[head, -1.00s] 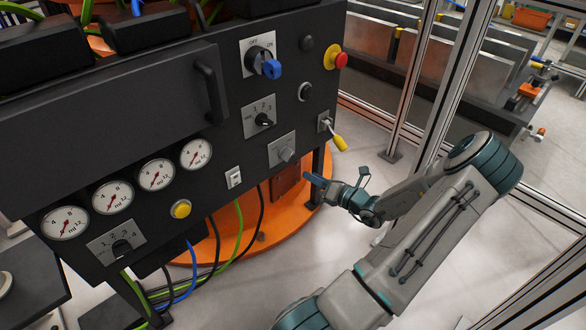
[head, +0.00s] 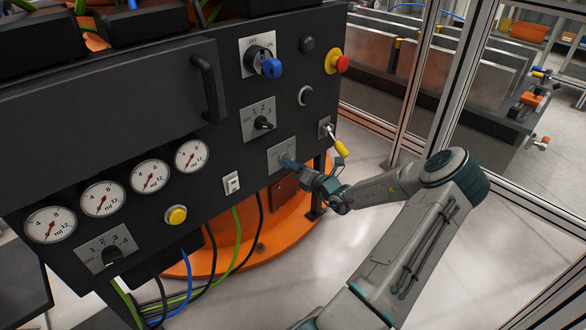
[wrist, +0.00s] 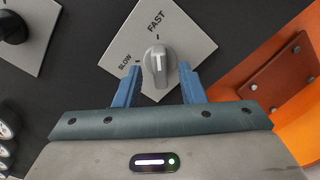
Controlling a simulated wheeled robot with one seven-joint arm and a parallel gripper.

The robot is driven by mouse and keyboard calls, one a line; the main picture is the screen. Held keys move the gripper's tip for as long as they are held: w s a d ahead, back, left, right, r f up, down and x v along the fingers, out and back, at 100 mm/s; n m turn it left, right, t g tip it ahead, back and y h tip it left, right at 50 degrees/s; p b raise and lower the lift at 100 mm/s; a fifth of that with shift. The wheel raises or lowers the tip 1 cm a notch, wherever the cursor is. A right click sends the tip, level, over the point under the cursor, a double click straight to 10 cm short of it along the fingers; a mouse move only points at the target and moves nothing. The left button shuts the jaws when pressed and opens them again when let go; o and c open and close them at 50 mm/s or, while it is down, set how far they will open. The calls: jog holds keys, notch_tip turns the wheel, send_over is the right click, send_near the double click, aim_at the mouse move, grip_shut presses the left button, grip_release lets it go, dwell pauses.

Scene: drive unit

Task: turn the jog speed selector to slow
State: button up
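The jog speed selector is a grey knob (wrist: 158,62) on a light plate (wrist: 178,35) marked SLOW and FAST, seen in the wrist view. Its white line points up, nearer FAST than SLOW. My gripper (wrist: 157,78) has its two blue fingers apart, one on each side of the knob, with a visible gap on both sides. In the head view my gripper (head: 286,160) is at the selector plate (head: 276,151), low on the right of the black panel, and its fingers hide the knob.
A yellow-handled toggle (head: 341,148) sits close above my gripper. An orange round base (head: 300,208) lies below. Open floor is to the right.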

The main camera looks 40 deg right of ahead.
jog(key=shift+w, duration=0.35)
grip_shut()
jog(key=shift+p, duration=0.35)
jog(key=n+p, duration=0.2)
jog(key=n, duration=1.5)
jog(key=shift+a+f+p, duration=0.1)
jog(key=shift+a+p, duration=0.05)
jog(key=shift+p, duration=0.2)
jog(key=shift+n, duration=0.4)
